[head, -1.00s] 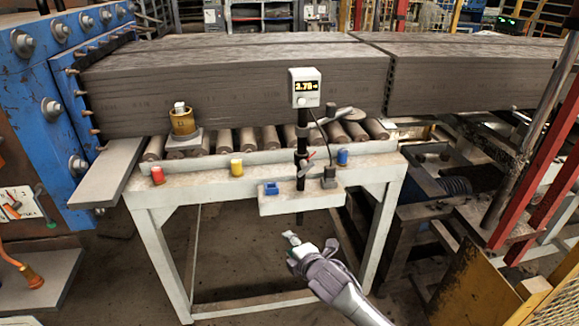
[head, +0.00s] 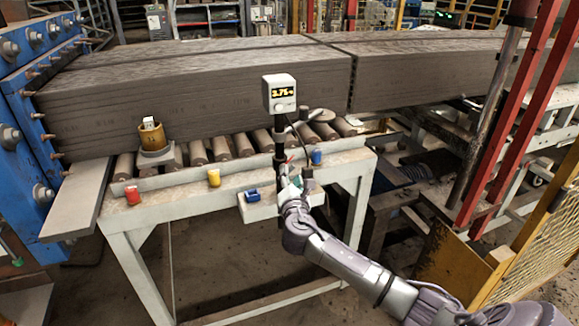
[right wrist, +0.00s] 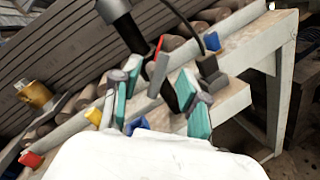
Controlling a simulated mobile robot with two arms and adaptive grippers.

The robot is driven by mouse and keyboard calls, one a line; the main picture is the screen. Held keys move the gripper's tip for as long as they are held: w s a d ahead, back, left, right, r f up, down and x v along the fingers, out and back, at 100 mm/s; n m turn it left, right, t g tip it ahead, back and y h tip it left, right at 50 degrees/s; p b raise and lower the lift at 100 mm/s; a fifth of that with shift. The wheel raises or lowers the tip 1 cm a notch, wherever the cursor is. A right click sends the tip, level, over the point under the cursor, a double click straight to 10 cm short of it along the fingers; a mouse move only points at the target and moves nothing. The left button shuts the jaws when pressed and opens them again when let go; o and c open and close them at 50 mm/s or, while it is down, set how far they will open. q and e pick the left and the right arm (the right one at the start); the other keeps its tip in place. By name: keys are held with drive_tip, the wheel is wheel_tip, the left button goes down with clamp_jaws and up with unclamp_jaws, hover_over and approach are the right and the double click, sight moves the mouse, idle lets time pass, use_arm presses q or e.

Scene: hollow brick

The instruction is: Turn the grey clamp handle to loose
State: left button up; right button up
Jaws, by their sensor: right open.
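The grey clamp handle (right wrist: 158,74) shows in the right wrist view as a flat grey lever on the clamp of the black post (right wrist: 122,20), with a red part (right wrist: 158,46) beside its upper end. My right gripper (right wrist: 160,88) is open, with one teal-and-grey finger on each side of the handle; I cannot tell whether either finger touches it. In the head view my right gripper (head: 290,186) is at the clamp, below the display box (head: 279,94), and hides most of the handle. My left gripper is not in view.
Red (head: 133,195), yellow (head: 214,177) and blue (head: 316,157) pieces sit along the white frame. A blue block (head: 252,195) lies on the small shelf beside my gripper. A brass cylinder (head: 152,136) stands by the rollers. A dark stand with a cable is right of the post.

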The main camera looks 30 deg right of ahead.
sight(291, 171)
drive_tip(key=shift+x, duration=2.3)
drive_tip(key=shift+s+f, duration=0.1)
clamp_jaws()
